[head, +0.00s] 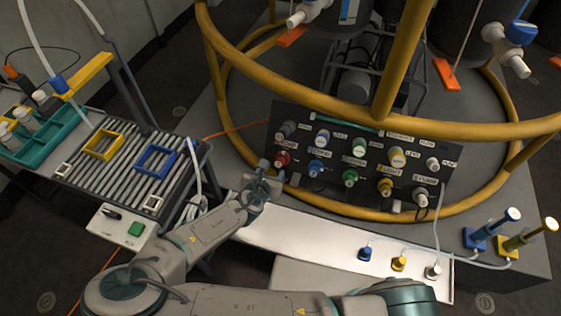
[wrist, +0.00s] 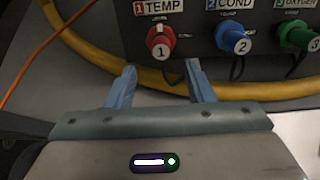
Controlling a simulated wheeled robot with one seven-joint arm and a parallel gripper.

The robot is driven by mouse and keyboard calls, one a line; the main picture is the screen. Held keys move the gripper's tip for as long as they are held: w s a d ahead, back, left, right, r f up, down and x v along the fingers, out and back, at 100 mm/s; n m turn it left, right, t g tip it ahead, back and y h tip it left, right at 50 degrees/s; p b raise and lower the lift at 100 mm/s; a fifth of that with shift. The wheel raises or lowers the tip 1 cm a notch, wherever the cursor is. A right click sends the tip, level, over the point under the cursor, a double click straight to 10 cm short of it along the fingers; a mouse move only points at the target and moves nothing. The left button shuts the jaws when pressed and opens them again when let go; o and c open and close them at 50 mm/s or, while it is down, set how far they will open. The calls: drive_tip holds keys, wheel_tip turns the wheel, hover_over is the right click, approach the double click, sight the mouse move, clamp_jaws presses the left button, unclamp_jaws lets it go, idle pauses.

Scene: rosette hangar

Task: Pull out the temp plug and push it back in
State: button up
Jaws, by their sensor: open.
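The temp plug (wrist: 160,43) is red, marked 1, and sits in the black panel under the "1 TEMP" label in the wrist view. In the head view the red plug (head: 282,159) is at the panel's left side. My gripper (wrist: 158,70) is open and empty, its two blue fingers pointing at the panel just below the plug, one to either side of it. The fingers do not appear to touch it. In the head view my gripper (head: 268,172) is at the panel's lower left, near the red plug.
A blue plug (wrist: 234,40) and a green plug (wrist: 298,38) sit to the right. A yellow rail (wrist: 145,78) curves below the panel (head: 330,180). An orange cable (wrist: 40,55) runs at left. A white shelf (head: 310,245) in front holds several small connectors.

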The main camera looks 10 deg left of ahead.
sight(278, 164)
drive_tip(key=shift+b+x, duration=2.3)
drive_tip(key=shift+x, duration=2.2)
drive_tip(key=shift+d+p, duration=0.1)
drive_tip(key=shift+p, duration=0.35)
clamp_jaws()
drive_tip(key=shift+s+r, duration=0.1)
